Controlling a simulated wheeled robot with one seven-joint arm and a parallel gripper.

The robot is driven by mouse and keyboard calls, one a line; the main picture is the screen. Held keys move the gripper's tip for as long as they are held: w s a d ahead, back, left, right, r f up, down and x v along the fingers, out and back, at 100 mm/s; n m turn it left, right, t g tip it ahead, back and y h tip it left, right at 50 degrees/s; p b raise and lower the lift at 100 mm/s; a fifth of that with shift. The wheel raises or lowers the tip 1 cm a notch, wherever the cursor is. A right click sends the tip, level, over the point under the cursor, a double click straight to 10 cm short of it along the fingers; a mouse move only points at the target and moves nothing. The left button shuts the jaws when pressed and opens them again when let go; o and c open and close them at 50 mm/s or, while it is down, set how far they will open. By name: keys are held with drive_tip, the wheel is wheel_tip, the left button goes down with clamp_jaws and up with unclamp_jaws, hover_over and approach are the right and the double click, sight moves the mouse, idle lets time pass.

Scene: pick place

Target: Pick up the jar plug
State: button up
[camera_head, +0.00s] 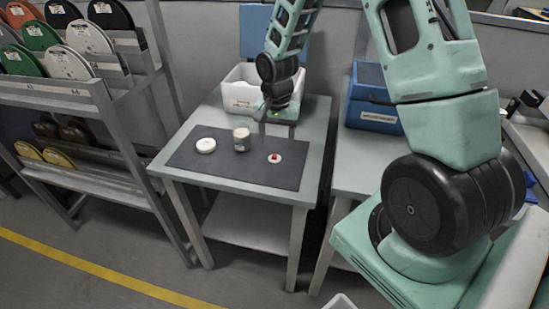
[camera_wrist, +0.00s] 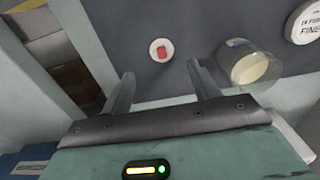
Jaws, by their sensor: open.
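A small white disc with a red knob, which looks like the jar plug (camera_head: 274,158), lies on the right part of a dark mat (camera_head: 238,174) on the table. In the wrist view the plug (camera_wrist: 153,51) sits just beyond my fingertips, roughly between their lines. My gripper (camera_head: 277,137) is open and empty above the mat, close behind the plug; its two fingers (camera_wrist: 161,72) show apart. A glass jar with pale contents (camera_head: 241,139) stands left of the plug, and right of it in the wrist view (camera_wrist: 252,66).
A white round lid with print (camera_head: 206,145) lies on the mat left of the jar. A white bin (camera_head: 240,104) stands at the table's back. A blue box (camera_head: 374,112) is on the table to the right. A rack of discs (camera_head: 95,88) stands left.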

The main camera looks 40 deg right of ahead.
sight(275, 155)
drive_tip(key=f, duration=0.5)
drive_tip(key=shift+a, duration=0.35)
drive_tip(key=shift+c, duration=0.3)
clamp_jaws()
